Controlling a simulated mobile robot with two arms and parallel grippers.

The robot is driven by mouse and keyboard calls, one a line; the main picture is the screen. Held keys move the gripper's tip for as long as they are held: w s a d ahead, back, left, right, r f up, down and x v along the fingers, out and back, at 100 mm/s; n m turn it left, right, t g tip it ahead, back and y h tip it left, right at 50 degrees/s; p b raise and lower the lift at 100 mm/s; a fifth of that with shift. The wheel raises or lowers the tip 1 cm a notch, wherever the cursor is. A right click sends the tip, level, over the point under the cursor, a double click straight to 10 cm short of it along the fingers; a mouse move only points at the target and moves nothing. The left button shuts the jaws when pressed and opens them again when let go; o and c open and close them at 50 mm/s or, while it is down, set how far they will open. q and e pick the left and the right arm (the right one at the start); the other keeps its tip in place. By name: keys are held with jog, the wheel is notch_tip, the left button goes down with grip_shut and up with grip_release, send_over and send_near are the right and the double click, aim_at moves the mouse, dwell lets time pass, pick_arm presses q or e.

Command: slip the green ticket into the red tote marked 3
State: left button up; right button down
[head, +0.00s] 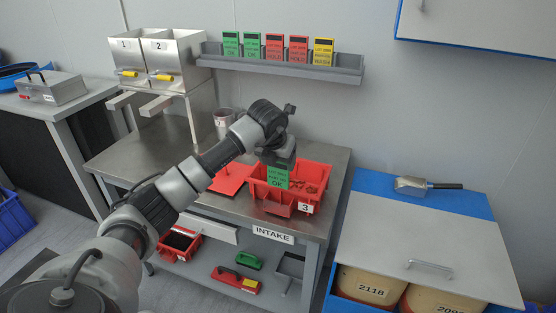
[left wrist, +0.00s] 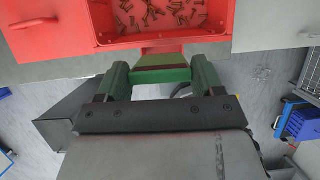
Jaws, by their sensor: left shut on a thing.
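The red tote marked 3 (head: 318,177) sits on the steel bench, with small brass-coloured screws inside. In the left wrist view the red tote (left wrist: 222,28) fills the top middle. My left gripper (head: 279,164) is shut on the green ticket (head: 276,180), which hangs down over the tote's front left part, with its printed face toward the head camera. In the left wrist view my left gripper (left wrist: 160,82) has the green ticket (left wrist: 160,75) between its fingers, just outside the tote's wall. I cannot tell whether the ticket touches the tote. My right gripper is not in view.
A flat red piece (head: 230,179) lies left of the tote. A wall rack (head: 285,69) holds green, red and yellow tickets. Two steel bins (head: 165,52) stand at the back left. A scoop (head: 415,186) lies on the blue-edged cabinet at the right.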

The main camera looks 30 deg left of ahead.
aim_at(277, 174)
pick_arm(q)
jog(key=shift+b+x, duration=0.3)
jog(key=shift+x, duration=0.5)
jog(key=shift+a+f, duration=0.1)
jog(key=shift+f, duration=0.2)
jog(key=shift+s+f+b, duration=0.1)
jog(key=shift+f+b, duration=0.1)
jog(key=shift+b, duration=0.15)
jog(key=shift+s+f+b, duration=0.25)
jog(key=shift+f+b, duration=0.3)
jog(key=shift+f, duration=0.15)
jog(key=shift+f+b, duration=0.45)
jog(key=shift+f, duration=0.55)
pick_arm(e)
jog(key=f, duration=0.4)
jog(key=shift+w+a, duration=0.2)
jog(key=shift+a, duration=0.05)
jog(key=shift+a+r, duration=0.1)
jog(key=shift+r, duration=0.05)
pick_arm(q)
jog(key=shift+r, duration=0.1)
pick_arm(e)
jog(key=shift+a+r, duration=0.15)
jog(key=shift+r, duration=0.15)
